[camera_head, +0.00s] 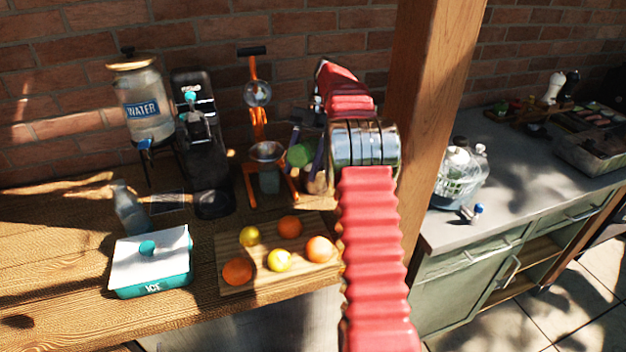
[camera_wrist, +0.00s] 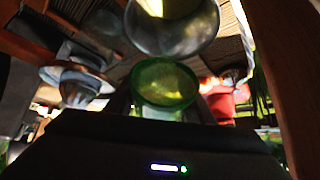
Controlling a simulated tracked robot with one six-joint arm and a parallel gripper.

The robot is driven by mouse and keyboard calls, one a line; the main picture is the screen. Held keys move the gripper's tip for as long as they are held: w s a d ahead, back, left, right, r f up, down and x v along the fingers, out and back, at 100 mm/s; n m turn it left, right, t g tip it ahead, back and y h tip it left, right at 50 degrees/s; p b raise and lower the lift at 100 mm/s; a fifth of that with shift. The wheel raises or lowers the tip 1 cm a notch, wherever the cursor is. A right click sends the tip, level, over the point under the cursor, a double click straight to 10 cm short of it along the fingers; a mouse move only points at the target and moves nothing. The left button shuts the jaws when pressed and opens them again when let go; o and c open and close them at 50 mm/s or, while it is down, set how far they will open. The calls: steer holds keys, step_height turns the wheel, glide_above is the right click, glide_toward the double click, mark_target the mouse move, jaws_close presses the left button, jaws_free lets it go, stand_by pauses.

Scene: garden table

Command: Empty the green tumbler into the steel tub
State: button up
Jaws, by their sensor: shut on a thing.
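The green tumbler (camera_head: 300,154) is held tilted, nearly on its side, to the right of the orange juicer in the head view. My gripper (camera_head: 306,160) is shut on it, with dark fingers on either side. In the wrist view the tumbler (camera_wrist: 165,84) sits between the fingers, above the dark gripper body. A round grey metal vessel, which looks like the steel tub (camera_wrist: 172,38), shows just beyond it, with something yellowish inside. I cannot tell whether the two touch. In the head view my red arm and gripper hide most of that area.
An orange juicer (camera_head: 267,152) stands close left of the tumbler. A water dispenser (camera_head: 145,105) and black machine (camera_head: 203,150) stand farther left. A fruit board (camera_head: 225,278) and teal ice box (camera_head: 152,262) lie in front. A wooden post (camera_head: 430,110) rises right of my arm.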

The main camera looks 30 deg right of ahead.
stand_by(0.8)
steer(key=shift+s+a+f+t+h, duration=0.1)
steer(key=shift+f+t+h, duration=0.1)
steer(key=shift+h, duration=0.15)
steer(key=shift+s+a+f+t+h, duration=0.1)
steer(key=shift+t+h, duration=0.1)
steer(key=shift+h, duration=0.15)
steer(key=shift+d+f+h, duration=0.1)
steer(key=shift+f+h, duration=0.15)
steer(key=shift+h, duration=0.05)
steer(key=shift+f+t+h, duration=0.15)
steer(key=shift+t+h, duration=0.25)
steer(key=shift+h, duration=0.1)
